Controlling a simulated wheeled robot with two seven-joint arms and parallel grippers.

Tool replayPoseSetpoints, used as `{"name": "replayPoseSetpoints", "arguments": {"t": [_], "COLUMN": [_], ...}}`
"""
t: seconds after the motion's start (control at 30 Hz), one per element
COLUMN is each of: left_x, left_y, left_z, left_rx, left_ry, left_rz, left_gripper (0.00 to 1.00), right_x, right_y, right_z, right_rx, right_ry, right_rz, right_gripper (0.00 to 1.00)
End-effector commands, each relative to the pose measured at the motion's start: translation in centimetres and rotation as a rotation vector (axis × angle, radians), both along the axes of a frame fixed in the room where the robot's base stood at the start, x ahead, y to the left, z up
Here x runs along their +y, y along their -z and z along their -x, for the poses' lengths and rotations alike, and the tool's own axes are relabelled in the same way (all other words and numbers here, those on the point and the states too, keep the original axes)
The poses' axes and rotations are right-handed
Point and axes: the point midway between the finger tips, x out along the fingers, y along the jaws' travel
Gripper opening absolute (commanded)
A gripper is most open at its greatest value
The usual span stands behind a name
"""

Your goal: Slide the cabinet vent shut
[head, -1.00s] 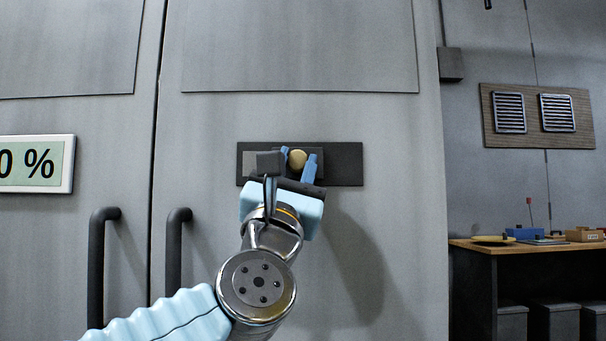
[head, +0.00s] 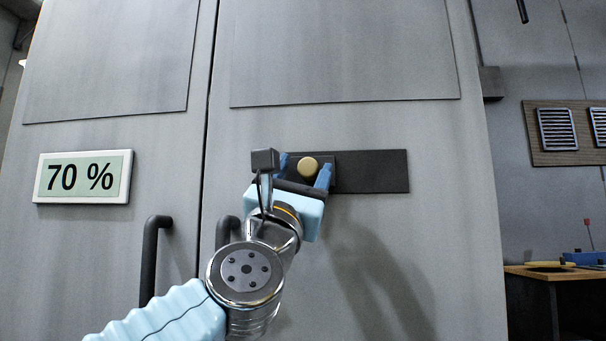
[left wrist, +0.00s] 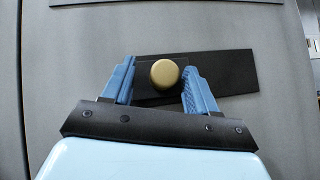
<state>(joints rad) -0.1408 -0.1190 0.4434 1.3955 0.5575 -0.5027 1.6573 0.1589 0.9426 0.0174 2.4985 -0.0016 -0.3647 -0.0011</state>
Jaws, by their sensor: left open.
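The cabinet vent is a dark horizontal plate (head: 375,172) on the grey cabinet door, with a smaller dark slider (head: 327,162) and a round tan knob (head: 308,167). The slider and knob sit at the plate's left end. In the left wrist view the knob (left wrist: 165,73) is near the left end of the plate (left wrist: 225,72). My left gripper (head: 304,172) is open, its blue fingers on either side of the knob. In the wrist view the right finger is close against the knob, with a gap at the left finger. My right gripper is not in view.
A display reading 70 % (head: 83,177) is on the left door. Dark vertical handles (head: 152,258) stand below, one partly behind my left arm. A bench (head: 552,275) with small items and a wall panel with grilles (head: 560,130) are at the right.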

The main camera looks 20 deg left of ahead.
Motion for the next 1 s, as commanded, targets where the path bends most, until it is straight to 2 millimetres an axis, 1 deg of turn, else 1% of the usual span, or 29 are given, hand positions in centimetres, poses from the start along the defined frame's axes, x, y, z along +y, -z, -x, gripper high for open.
{"name": "replayPoseSetpoints", "arguments": {"t": [0.13,0.27,0.5,0.7,0.83,1.0], "left_x": [-0.1,-0.1,-0.2,-0.2,-0.2,-0.3], "left_y": [0.3,1.7,5.8,8.4,9.2,9.5], "left_z": [0.2,1.4,5.7,8.7,9.7,10.1], "left_rx": [0.000,-0.001,-0.003,-0.001,-0.001,0.001], "left_ry": [0.001,0.001,0.000,0.000,0.000,-0.001], "left_rz": [-0.001,-0.002,-0.002,0.000,0.000,0.001], "left_gripper": [0.58,0.58,0.58,0.58,0.58,0.58], "right_x": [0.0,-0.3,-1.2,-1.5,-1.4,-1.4], "right_y": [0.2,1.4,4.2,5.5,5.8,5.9], "right_z": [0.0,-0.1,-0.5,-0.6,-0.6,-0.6], "right_rx": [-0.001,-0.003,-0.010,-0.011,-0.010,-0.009], "right_ry": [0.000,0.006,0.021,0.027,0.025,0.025], "right_rz": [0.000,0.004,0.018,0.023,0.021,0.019], "right_gripper": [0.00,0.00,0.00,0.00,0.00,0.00]}}
